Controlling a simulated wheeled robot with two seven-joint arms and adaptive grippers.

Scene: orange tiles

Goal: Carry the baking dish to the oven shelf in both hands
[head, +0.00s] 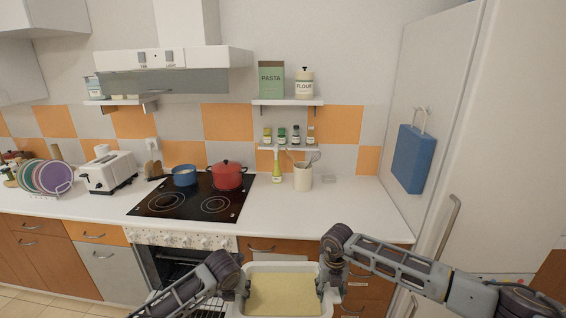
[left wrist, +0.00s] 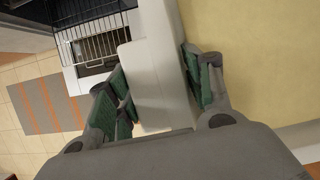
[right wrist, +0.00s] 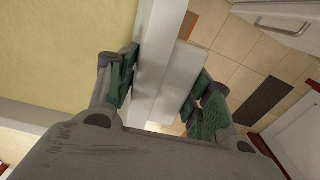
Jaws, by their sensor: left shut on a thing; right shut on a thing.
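The white baking dish (head: 284,266) with a pale yellow filling is at the bottom middle of the head view, in front of the counter. My left gripper (head: 238,290) is shut on its left side and my right gripper (head: 328,280) is shut on its right side. In the left wrist view the green-padded fingers (left wrist: 160,85) straddle the dish's white wall. The right wrist view shows the other fingers (right wrist: 163,90) around the opposite wall. The oven (head: 180,268) is open below the hob, left of the dish. Its wire shelf (left wrist: 92,40) shows in the left wrist view.
The hob (head: 190,197) holds a red pot (head: 228,176) and a blue pot (head: 184,177). A utensil crock (head: 303,177) and a bottle stand right of it. The counter (head: 340,205) is clear at right. A tall white cabinet (head: 440,130) borders the right side.

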